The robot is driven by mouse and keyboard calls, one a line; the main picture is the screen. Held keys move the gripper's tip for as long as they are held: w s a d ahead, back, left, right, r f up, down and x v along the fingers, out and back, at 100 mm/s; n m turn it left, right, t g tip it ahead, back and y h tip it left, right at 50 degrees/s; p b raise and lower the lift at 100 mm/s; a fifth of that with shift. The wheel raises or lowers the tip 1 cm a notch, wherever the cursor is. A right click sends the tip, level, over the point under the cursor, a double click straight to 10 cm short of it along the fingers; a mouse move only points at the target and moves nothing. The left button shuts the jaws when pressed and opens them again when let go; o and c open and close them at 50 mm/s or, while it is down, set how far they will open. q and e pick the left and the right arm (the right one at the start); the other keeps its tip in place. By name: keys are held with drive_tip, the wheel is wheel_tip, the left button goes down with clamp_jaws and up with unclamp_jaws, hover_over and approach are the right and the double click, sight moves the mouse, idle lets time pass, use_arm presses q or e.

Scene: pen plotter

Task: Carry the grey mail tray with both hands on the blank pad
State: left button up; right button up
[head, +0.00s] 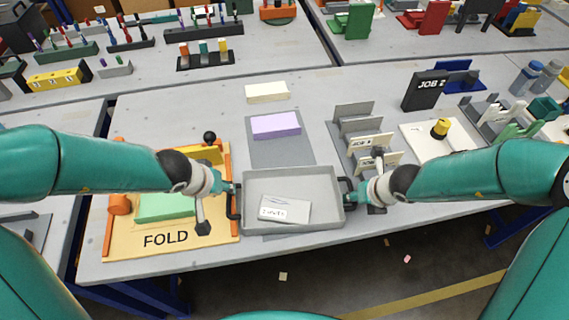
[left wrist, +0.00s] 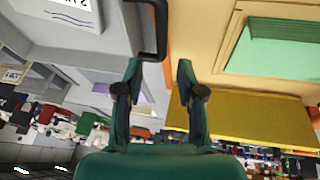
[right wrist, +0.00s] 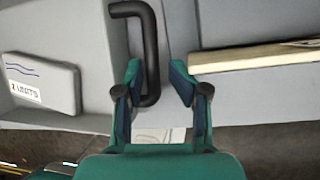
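The grey mail tray (head: 292,177) is at the front middle of the table, with a white labelled packet (head: 284,209) inside. It has a black handle at each end. A grey pad edge (head: 285,236) shows under its front side; whether the tray touches it I cannot tell. My left gripper (left wrist: 158,72) is open at the left handle (left wrist: 160,32), which lies near one fingertip. My right gripper (right wrist: 158,72) is open, with the right handle (right wrist: 149,50) reaching between its fingers, nearer the left one.
A grey mat (head: 280,152) with a purple block (head: 276,126) lies behind the tray. A FOLD board (head: 190,240) stands close on the left. The table's front edge is close.

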drive_tip(key=shift+v, duration=2.9)
